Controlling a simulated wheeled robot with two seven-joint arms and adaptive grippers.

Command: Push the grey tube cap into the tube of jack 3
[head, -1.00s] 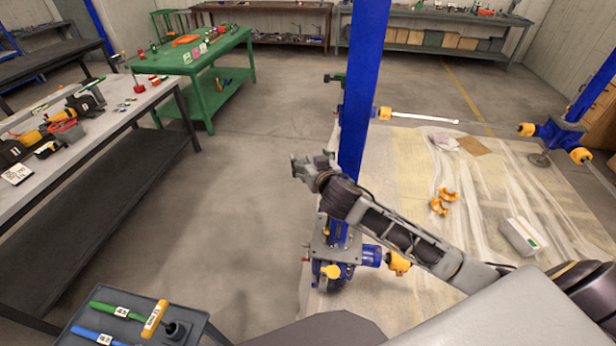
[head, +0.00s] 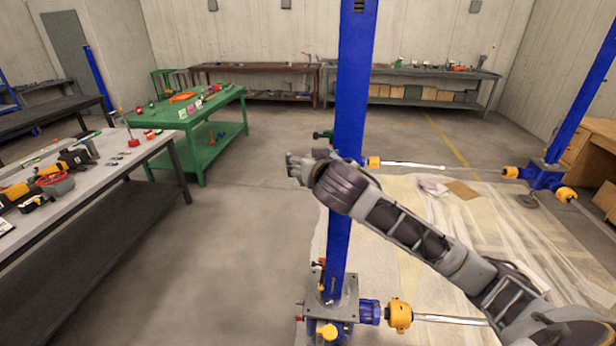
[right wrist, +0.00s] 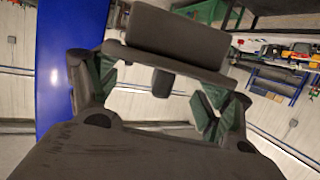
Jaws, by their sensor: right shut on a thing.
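My right gripper (head: 294,166) is raised beside the tall blue post (head: 349,90) of the nearest jack, on its left side in the head view. In the right wrist view, my right gripper (right wrist: 158,100) is shut on the grey tube cap (right wrist: 175,38), a dark block with a wider plate and a small stub. The blue post (right wrist: 70,60) stands just to the left of it, and the cap appears apart from it. The post's top is cut off, so the tube opening is hidden. No jack number is readable. My left gripper is out of view.
The jack's base (head: 333,300) has an orange coupling (head: 400,315) and a shaft to its right. Another blue jack (head: 548,172) stands at the far right. A grey workbench (head: 120,165) and a green table (head: 205,115) stand left, with clear floor between them and the jack.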

